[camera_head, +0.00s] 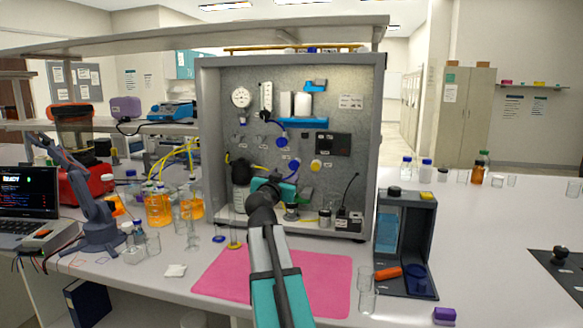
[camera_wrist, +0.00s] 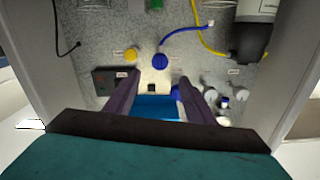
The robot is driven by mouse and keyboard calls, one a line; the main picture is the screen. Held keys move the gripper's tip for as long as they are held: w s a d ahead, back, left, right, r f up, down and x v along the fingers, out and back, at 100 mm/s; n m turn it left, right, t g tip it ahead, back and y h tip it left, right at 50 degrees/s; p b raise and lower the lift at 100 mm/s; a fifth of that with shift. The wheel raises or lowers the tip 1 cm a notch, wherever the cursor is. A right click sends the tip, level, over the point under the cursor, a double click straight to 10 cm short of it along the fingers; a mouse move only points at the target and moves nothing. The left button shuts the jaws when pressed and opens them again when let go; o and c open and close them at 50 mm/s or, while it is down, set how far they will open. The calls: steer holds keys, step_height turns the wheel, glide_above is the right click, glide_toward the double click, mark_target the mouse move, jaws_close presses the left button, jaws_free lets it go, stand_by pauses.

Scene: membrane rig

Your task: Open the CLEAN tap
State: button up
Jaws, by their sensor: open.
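The rig's upright grey panel (camera_head: 352,85) stands in the middle of the bench in the head view. It carries a blue knob (camera_wrist: 160,61) and a yellow knob (camera_wrist: 131,55), with small labels that I cannot read. I cannot tell which fitting is the CLEAN tap. My gripper (camera_wrist: 157,80) is open and empty, its dark fingers pointing at the panel, apart from each other. The blue knob lies just beyond and between the fingertips in the wrist view. In the head view my arm hides the panel's lower middle, and the fingertips are unclear.
A blue shelf-like part (camera_head: 302,122) and a dark display box (camera_head: 334,143) are on the panel. Blue and yellow tubes run nearby. A pink mat (camera_head: 330,285) lies in front, glassware and orange-filled bottles (camera_head: 158,207) at left.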

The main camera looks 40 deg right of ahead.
mark_target(293, 166)
steer(key=shift+d, duration=0.1)
steer(key=shift+p+x, duration=1.15)
steer(key=shift+x, duration=5.65)
steer(key=c, duration=1.1)
